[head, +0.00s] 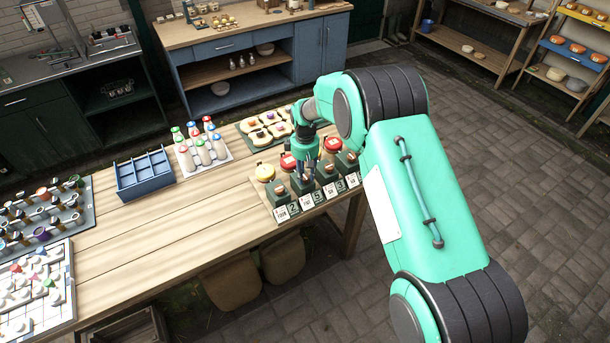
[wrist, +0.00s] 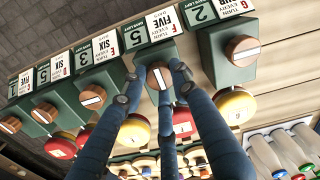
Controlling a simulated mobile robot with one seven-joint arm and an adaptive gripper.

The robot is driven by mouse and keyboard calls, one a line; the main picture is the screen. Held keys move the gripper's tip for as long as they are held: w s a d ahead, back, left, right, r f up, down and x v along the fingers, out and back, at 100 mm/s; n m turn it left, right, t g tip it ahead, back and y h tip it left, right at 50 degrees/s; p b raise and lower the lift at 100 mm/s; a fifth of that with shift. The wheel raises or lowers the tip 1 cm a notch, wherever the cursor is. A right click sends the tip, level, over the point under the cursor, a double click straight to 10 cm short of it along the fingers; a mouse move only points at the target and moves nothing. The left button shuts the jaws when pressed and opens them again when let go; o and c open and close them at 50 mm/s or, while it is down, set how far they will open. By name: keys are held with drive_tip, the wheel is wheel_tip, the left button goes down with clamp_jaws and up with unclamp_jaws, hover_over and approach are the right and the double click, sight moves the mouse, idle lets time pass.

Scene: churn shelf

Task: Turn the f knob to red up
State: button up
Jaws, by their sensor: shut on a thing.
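The f knob (wrist: 160,76) is a round wooden knob with a white line mark, on a dark green box below the F card (wrist: 153,30) reading 5, turn every five. My gripper (wrist: 158,92) has its fingers around this knob and is shut on it; they hide part of its rim. In the head view my gripper (head: 307,172) reaches down at the row of boxes. A disc with a red face (wrist: 183,122) shows between the fingers and seems to be the one behind the f box. In the head view a red disc (head: 289,161) stands just left of my gripper.
The G box (wrist: 230,45) and E box (wrist: 103,85) stand close on either side, each with its own knob. A yellow disc (head: 265,172) and another red disc (head: 332,147) are in the row. A bottle tray (head: 205,155) and blue divided box (head: 145,173) stand left.

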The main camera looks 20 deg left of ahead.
sight(305, 177)
drive_tip(key=shift+r, duration=0.1)
drive_tip(key=o, duration=1.1)
drive_tip(key=shift+o, duration=0.2)
wheel_tip(305, 177, up, 12)
idle(0.3)
